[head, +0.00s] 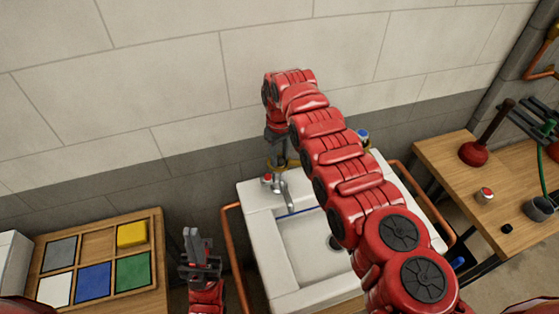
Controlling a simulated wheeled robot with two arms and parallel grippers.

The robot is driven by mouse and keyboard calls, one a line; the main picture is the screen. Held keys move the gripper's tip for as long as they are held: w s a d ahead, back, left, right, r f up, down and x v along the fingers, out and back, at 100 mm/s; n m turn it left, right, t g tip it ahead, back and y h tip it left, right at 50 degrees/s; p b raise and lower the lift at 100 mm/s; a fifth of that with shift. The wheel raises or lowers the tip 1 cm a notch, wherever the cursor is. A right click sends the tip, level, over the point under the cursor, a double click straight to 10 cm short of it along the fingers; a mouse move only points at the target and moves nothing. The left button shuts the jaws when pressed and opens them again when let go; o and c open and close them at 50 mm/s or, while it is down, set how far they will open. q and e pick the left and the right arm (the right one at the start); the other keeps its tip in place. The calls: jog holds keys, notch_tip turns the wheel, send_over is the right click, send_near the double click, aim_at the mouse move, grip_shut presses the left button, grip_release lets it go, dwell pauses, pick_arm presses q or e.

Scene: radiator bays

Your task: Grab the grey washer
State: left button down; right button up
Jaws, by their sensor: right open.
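No ring-shaped grey washer can be made out with certainty. A flat grey square piece (60,254) lies in the back left compartment of a wooden tray (97,243) at the left. My left gripper (193,240) points up between the tray and the sink, touching neither as far as I can see. Its fingers look close together, and their gap is unclear. My right arm reaches over the sink, and its gripper (279,160) points down at the tap (283,190). It is open; its fingertips are small and partly merge with the tap behind.
The tray also holds yellow (132,235), white (55,290), blue (93,281) and green (133,271) pieces. A white sink (262,235) with copper pipes stands in the middle. The right bench (455,160) holds a plunger (474,154), a red-topped item (485,195) and a dark cup (541,208).

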jog(key=shift+w+a+f, duration=0.15)
jog(key=shift+w, duration=0.1)
jog(key=shift+c, duration=0.4)
grip_shut()
